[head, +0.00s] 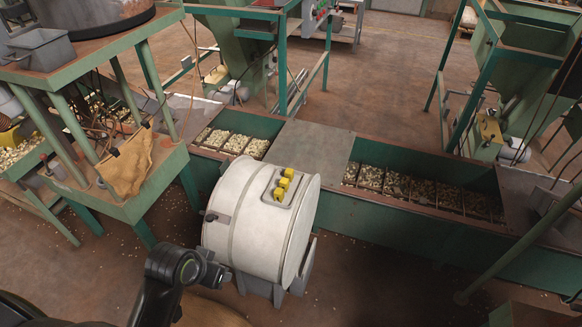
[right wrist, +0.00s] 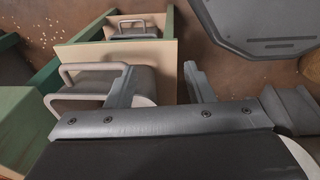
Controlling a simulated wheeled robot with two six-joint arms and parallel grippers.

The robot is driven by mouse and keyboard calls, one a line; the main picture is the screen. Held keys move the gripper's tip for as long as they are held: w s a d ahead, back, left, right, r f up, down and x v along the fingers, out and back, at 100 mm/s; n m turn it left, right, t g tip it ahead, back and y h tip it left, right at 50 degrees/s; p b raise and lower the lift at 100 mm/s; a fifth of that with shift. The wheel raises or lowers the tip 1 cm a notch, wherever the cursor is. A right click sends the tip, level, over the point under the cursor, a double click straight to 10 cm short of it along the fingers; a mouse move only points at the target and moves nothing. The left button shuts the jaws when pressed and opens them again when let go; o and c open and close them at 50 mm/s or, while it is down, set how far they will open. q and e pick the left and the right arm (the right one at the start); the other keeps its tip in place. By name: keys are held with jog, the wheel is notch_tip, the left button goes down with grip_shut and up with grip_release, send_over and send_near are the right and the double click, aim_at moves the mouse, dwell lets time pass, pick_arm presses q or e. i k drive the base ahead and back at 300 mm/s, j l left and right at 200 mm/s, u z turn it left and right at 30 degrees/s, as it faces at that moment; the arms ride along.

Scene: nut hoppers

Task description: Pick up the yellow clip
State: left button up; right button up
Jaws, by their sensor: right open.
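My right gripper (right wrist: 158,82) shows only in the right wrist view. Its two grey fingers stand apart with nothing between them. No yellow clip shows in that view.
Green troughs of nuts (head: 440,215) run behind the drum, with a flat grey cover (head: 312,152) between them. A green stand (head: 150,195) with a brown sack (head: 125,165) is at left. Grey-handled bins (right wrist: 100,75) and a pale box (right wrist: 165,55) lie near my right gripper.

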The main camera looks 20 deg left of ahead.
aim_at(289, 173)
jog(key=i+l, duration=0.1)
jog(key=i, duration=1.3)
